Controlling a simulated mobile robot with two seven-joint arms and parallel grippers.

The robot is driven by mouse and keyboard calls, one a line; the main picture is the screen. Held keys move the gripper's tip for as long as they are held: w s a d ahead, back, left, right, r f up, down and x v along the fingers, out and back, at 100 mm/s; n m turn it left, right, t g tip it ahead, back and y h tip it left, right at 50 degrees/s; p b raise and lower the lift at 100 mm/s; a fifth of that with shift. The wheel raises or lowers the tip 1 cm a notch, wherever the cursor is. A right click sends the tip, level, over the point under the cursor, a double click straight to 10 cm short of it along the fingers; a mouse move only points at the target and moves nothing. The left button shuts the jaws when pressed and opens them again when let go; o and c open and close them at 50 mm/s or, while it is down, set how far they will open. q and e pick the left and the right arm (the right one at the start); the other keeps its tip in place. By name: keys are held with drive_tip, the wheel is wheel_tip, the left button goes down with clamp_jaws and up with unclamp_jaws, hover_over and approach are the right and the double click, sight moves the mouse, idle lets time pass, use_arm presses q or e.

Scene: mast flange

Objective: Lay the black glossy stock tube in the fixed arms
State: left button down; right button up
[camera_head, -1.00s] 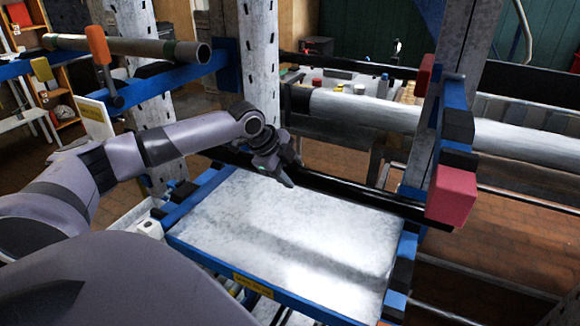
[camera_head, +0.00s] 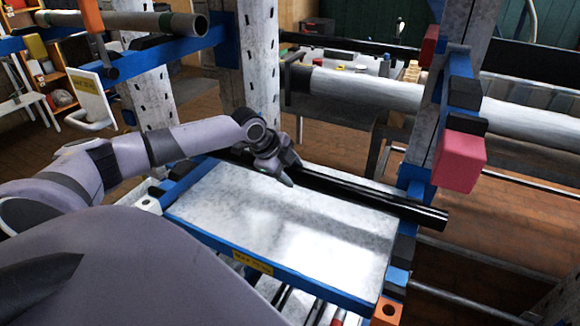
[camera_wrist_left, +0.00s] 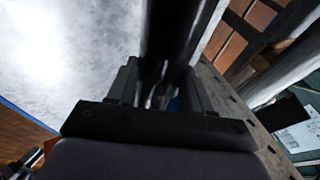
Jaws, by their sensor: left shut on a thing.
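The black glossy stock tube (camera_head: 355,191) runs along the back edge of the pale metal tray, its right end sticking out past the right post. My left gripper (camera_head: 287,172) is shut on the tube, left of its middle. In the left wrist view, the tube (camera_wrist_left: 180,30) runs up from between the fingers (camera_wrist_left: 162,92). I cannot tell whether the tube touches the tray. A blue fixed arm (camera_head: 165,57) stands at upper left with a grey-green tube on it. Another blue arm (camera_head: 461,66) with red pads is on the right post. My right gripper is not in view.
The metal tray (camera_head: 270,215) is bare, with a blue frame and a yellow label. Perforated posts (camera_head: 258,75) stand behind it. A pink-red block (camera_head: 460,160) juts out over the tube's right end. A pale grey tube (camera_head: 370,90) lies farther back.

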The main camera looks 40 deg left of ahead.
use_arm(q)
drive_tip(key=shift+w+f, duration=0.1)
drive_tip(key=shift+f, duration=0.05)
drive_tip(key=shift+c, duration=1.9)
unclamp_jaws()
drive_tip(key=shift+f, duration=0.15)
drive_tip(key=d+v, duration=0.1)
drive_tip(key=v, duration=0.6)
drive_tip(key=shift+a, duration=0.5)
